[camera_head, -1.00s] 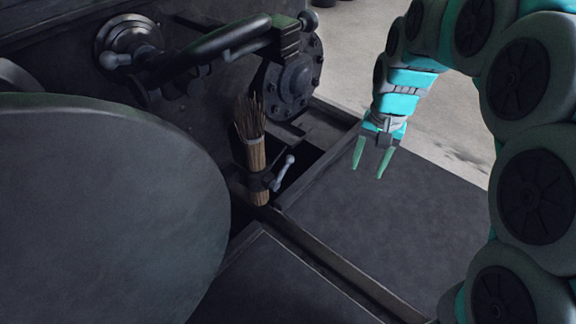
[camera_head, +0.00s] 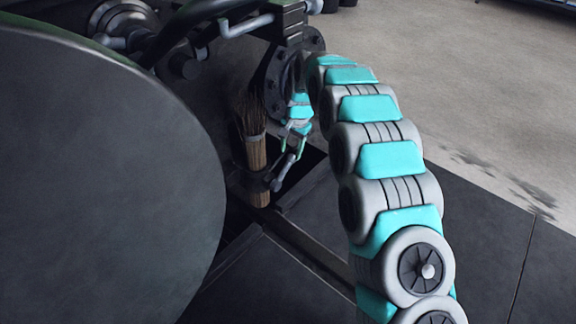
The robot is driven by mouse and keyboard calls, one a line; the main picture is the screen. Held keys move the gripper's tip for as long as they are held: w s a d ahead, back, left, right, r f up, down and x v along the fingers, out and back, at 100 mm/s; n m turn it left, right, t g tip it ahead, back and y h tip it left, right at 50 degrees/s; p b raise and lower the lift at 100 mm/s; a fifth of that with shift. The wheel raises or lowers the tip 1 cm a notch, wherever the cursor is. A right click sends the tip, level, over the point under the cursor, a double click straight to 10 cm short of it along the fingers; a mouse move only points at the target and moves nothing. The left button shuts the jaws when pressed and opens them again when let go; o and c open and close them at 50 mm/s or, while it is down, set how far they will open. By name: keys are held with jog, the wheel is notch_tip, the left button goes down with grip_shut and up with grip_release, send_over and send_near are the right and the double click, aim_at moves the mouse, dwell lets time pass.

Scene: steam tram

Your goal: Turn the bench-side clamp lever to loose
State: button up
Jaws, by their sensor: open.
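The clamp lever (camera_head: 279,179) is a small grey handle low in the middle of the head view. It slants up to the right from a dark clamp around a bundled-twig broom (camera_head: 256,153), which stands upright. My gripper (camera_head: 291,152) points down at the lever's upper end and is open. Its fingers overlap the lever's tip in the picture. I cannot tell whether they touch it or stand around it. The lever's upper end is partly hidden by the fingers.
A large dark rounded panel (camera_head: 100,180) fills the left side. Behind the broom are a dark pipe (camera_head: 190,25) and a bolted flange (camera_head: 280,70). A dark gap and a floor rail (camera_head: 300,243) lie below the clamp. Open floor (camera_head: 470,100) lies to the right.

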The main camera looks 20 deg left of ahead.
aim_at(289, 160)
jog(key=f, duration=0.5)
jog(key=a+f, duration=0.1)
jog(key=f, duration=0.1)
jog(key=shift+w+f+b, duration=0.15)
jog(key=shift+f+b, duration=0.1)
jog(key=shift+b, duration=0.15)
jog(key=shift+c, duration=0.2)
grip_shut()
dwell(0.8)
